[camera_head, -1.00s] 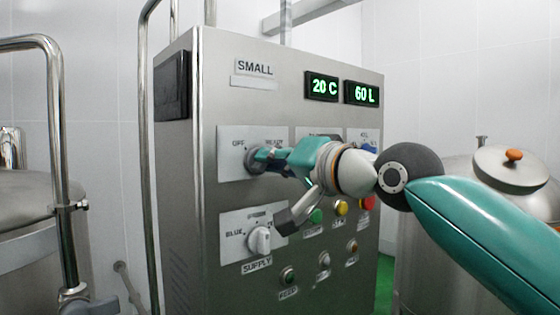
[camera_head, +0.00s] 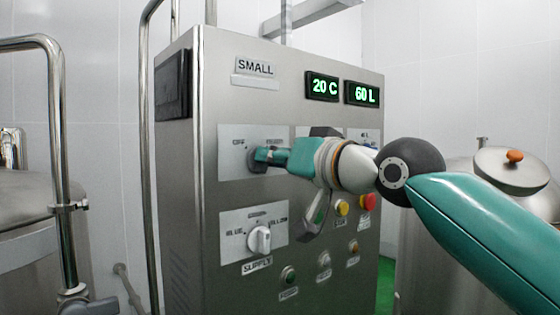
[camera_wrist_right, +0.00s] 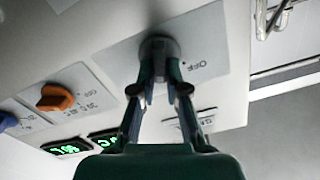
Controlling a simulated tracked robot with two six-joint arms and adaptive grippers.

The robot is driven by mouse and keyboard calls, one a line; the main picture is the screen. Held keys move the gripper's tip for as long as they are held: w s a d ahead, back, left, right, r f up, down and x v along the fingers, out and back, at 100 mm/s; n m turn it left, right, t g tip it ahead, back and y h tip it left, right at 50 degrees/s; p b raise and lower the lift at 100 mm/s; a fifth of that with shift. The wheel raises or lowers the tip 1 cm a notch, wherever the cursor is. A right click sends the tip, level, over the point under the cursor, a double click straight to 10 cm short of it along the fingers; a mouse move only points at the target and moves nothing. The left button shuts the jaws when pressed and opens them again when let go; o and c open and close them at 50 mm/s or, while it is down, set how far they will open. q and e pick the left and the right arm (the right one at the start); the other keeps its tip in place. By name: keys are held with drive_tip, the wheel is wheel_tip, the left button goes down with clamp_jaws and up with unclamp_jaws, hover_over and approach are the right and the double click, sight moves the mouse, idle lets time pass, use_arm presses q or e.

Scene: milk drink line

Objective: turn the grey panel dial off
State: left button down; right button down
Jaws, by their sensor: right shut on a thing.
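The grey dial (camera_head: 253,161) sits on the upper left plate of the steel control panel, with an OFF label to its left in the head view. My right gripper (camera_head: 264,156) is shut on the dial's knob and covers most of it. In the right wrist view the round grey dial (camera_wrist_right: 159,47) shows between the tips of my right gripper (camera_wrist_right: 158,74), with the OFF label to its right. The dial's exact pointing is hard to read behind the fingers. My left gripper is not in view.
Below the dial is a white supply knob (camera_head: 260,239). A yellow button (camera_head: 342,207) and a red button (camera_head: 367,203) are close under my right wrist. Green displays (camera_head: 322,86) read 20 C and 60 L. An orange knob (camera_wrist_right: 56,97) is beside the dial's plate.

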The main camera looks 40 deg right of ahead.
drive_tip(key=n, duration=0.8)
drive_tip(key=a+f+n+b, duration=0.1)
drive_tip(key=n, duration=0.4)
drive_tip(key=shift+w, duration=0.1)
idle(0.5)
drive_tip(key=c, duration=1.2)
unclamp_jaws()
drive_tip(key=shift+d+r, duration=0.15)
drive_tip(key=shift+r, duration=0.1)
